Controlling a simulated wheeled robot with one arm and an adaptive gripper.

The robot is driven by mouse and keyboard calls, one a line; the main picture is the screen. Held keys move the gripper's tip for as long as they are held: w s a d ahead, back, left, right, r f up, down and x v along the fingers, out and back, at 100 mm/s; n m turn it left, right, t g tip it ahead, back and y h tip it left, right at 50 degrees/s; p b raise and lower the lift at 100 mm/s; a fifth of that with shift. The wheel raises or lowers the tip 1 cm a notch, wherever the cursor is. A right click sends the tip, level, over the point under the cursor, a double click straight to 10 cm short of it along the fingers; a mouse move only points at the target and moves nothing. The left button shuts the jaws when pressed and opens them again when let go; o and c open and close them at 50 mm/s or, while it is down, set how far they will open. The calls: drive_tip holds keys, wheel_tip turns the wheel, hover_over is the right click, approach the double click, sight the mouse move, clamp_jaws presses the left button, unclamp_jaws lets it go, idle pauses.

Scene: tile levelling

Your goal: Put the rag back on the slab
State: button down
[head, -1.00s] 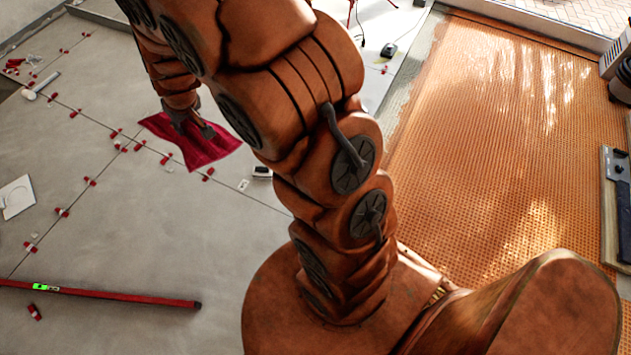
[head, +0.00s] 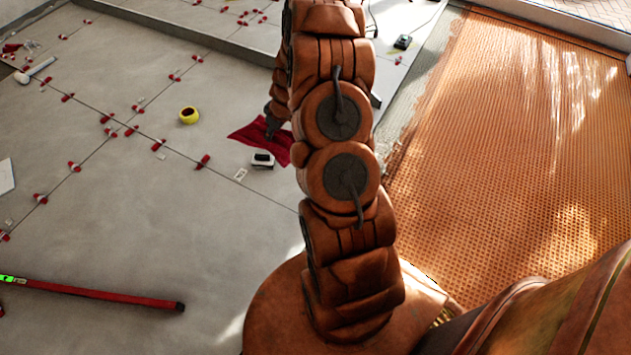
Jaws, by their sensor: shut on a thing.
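The dark red rag (head: 247,134) is in the middle of the head view, over the grey tiled slab (head: 130,235). My gripper (head: 271,136) is shut on the rag, and my arm hides its right part. The rag looks spread out rather than bunched. I cannot tell whether it touches the slab or hangs just above it.
A small black-and-white block (head: 262,160) lies close in front of the rag. A yellow tape roll (head: 188,115) lies to its left. Several red levelling clips (head: 203,161) line the joints. A red spirit level (head: 100,293) lies front left. Orange matting (head: 490,170) covers the right.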

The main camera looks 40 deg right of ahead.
drive_tip(key=s+d+f+b, duration=0.5)
drive_tip(key=d+f, duration=0.2)
drive_tip(key=f, duration=0.4)
drive_tip(key=s+d+f+b, duration=0.5)
drive_tip(key=d+f+b, duration=0.1)
drive_tip(key=f, duration=0.6)
drive_tip(key=s+d+f+b, duration=0.5)
drive_tip(key=d+f, duration=0.2)
drive_tip(key=f, duration=0.4)
drive_tip(key=shift+n, duration=0.4)
drive_tip(key=w+b, duration=0.1)
drive_tip(key=w, duration=0.4)
drive_tip(key=w+f+b, duration=0.1)
drive_tip(key=w, duration=0.4)
drive_tip(key=w+b, duration=0.2)
drive_tip(key=w, duration=0.3)
drive_tip(key=shift+f, duration=0.35)
drive_tip(key=shift+f+b, duration=1.15)
drive_tip(key=shift+f, duration=0.65)
drive_tip(key=shift+r, duration=0.1)
drive_tip(key=c, duration=0.8)
unclamp_jaws()
